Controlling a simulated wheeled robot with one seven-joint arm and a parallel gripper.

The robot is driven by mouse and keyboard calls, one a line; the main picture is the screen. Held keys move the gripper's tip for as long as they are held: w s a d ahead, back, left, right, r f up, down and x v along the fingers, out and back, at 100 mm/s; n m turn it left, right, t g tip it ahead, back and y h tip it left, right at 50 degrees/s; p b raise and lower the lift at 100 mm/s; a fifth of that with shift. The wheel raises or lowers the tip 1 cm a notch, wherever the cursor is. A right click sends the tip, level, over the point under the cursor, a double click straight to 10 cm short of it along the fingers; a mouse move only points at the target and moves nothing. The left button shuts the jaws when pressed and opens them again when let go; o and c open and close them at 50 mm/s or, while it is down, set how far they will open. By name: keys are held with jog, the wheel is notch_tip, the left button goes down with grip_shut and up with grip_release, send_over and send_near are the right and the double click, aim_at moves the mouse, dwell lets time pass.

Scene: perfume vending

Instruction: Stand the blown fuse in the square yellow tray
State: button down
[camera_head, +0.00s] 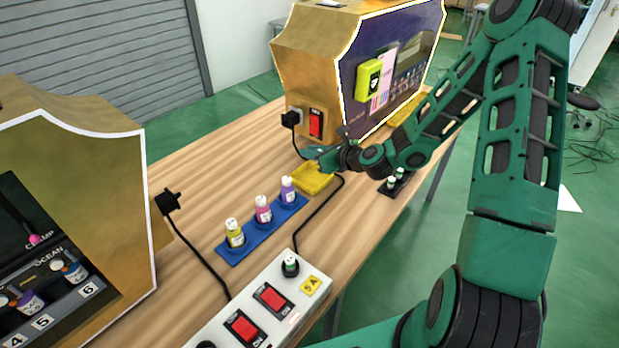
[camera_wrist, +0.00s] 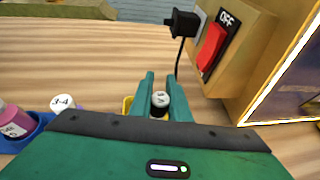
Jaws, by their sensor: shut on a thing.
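My gripper (camera_head: 326,161) is over the far edge of the square yellow tray (camera_head: 312,180) in the head view. In the wrist view, my gripper (camera_wrist: 163,92) is shut on a small dark cylinder with a pale, marked top, the fuse (camera_wrist: 161,100). The fuse looks upright between the fingers. A yellow edge of the tray (camera_wrist: 127,106) shows beside the left finger, below the fuse. The fuse's lower end is hidden, so I cannot tell whether it touches the tray. In the head view the held fuse cannot be made out.
A blue rack (camera_head: 232,254) with yellow, pink and purple bottles stands left of the tray. A white power strip (camera_head: 316,284) holds another fuse (camera_head: 290,264). A dark holder (camera_head: 398,186) with small fuses is at right. The vending machine (camera_head: 305,65) and black cables are close by.

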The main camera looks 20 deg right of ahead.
jog(key=shift+f, duration=4.3)
jog(key=c, duration=1.7)
grip_release()
jog(key=shift+f, duration=0.1)
jog(key=shift+o, duration=0.2)
